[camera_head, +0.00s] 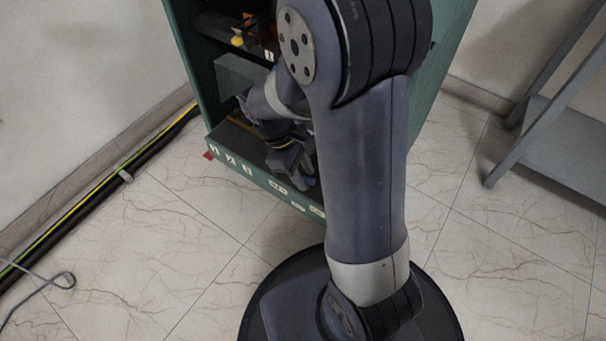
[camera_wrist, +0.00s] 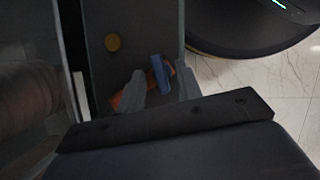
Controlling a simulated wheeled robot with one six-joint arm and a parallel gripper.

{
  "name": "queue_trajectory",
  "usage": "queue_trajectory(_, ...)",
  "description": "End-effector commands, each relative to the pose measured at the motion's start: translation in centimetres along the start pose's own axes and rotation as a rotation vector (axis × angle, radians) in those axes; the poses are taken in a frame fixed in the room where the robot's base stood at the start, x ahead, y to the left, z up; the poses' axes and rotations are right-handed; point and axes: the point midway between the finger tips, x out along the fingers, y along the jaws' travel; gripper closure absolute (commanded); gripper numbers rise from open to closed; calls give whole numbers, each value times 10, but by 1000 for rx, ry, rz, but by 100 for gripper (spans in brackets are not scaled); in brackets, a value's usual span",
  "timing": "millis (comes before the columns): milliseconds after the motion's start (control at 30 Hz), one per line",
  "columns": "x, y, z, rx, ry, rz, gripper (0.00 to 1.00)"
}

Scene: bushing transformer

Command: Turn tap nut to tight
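My gripper (camera_wrist: 158,84) points down into a narrow space in the wrist view, its two grey fingers apart. A blue bar-shaped piece (camera_wrist: 160,72) shows between the fingertips, closer to the right finger. An orange-red piece (camera_wrist: 119,101) shows beside and behind the fingers. I cannot tell whether either finger touches them, or which part is the tap nut.
The green cabinet (camera_head: 188,60) is open, with a grey block (camera_head: 238,73) and a yellow-orange part (camera_head: 238,41) inside. Black and yellow-green cables (camera_head: 95,196) run along the left wall. A grey metal frame (camera_head: 550,130) stands at the right. Tiled floor (camera_head: 170,240) is clear in front.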

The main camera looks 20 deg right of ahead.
Motion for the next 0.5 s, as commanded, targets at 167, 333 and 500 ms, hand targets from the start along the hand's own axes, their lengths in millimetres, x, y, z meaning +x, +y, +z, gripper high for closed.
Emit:
queue_trajectory(167, 1, 0, 0, 0, 0, 0, 66)
queue_trajectory(333, 1, 0, 0, 0, 0, 0, 73)
queue_trajectory(500, 1, 0, 0, 0, 0, 0, 87)
